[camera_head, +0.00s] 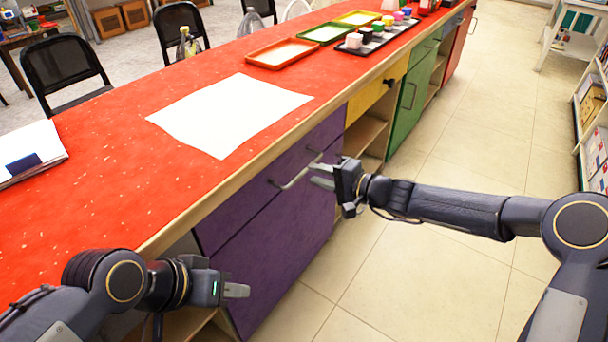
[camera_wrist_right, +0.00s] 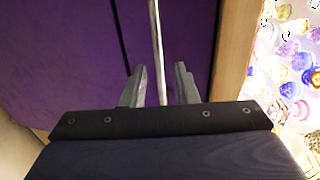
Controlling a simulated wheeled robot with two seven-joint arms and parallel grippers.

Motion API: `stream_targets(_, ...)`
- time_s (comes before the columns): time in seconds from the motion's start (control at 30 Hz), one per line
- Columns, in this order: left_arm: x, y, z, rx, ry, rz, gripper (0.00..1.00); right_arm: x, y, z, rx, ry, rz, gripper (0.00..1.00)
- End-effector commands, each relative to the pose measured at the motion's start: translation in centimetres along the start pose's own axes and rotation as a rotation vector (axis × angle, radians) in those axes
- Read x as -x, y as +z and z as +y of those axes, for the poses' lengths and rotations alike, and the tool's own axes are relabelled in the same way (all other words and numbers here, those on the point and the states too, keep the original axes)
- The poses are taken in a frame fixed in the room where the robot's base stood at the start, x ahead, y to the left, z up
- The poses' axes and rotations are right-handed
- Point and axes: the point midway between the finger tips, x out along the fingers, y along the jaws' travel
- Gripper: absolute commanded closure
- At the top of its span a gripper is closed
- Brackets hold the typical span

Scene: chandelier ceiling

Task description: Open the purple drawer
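The purple drawer (camera_head: 262,190) is in the front of the long red-topped counter, in the middle of the head view. It looks shut. Its slim metal handle (camera_head: 291,181) runs along the upper front. My right gripper (camera_head: 318,174) is at the handle's right end, in front of the drawer. In the right wrist view, the handle (camera_wrist_right: 155,45) passes between the two open fingers (camera_wrist_right: 159,88), with gaps on both sides. My left gripper (camera_head: 236,290) is low at the left, near the lower purple front, holding nothing visible; its finger gap is hidden.
The red countertop (camera_head: 110,150) carries a white sheet (camera_head: 228,112), an orange tray (camera_head: 283,54) and paint pots. Open wooden shelves and a yellow drawer (camera_head: 368,98) adjoin the purple unit. Tiled floor (camera_head: 400,280) in front is clear. A bookshelf stands far right.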

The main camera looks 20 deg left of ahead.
Motion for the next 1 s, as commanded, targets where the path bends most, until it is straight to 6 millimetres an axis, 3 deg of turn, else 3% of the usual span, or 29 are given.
stream_targets(0.1,-0.1,0.0,0.0,0.0,0.0,0.0,0.64,-2.1,0.1,0.1,0.0,0.0,-0.003,0.73)
stream_targets(0.3,-0.1,0.0,0.0,0.0,0.0,0.0,0.64,-4.3,0.0,0.1,0.001,0.001,-0.001,0.73)
stream_targets(0.63,-0.1,0.0,0.0,0.0,0.0,0.0,0.64,-4.8,0.0,0.1,0.0,0.001,0.0,0.73)
stream_targets(0.87,-0.1,0.0,0.0,0.0,0.0,0.0,0.64,-4.8,0.0,0.1,0.001,0.001,-0.001,1.0)
stream_targets(1.0,-0.1,0.0,0.0,0.0,0.0,0.0,0.64,-4.8,0.0,0.1,0.001,0.001,-0.001,1.0)
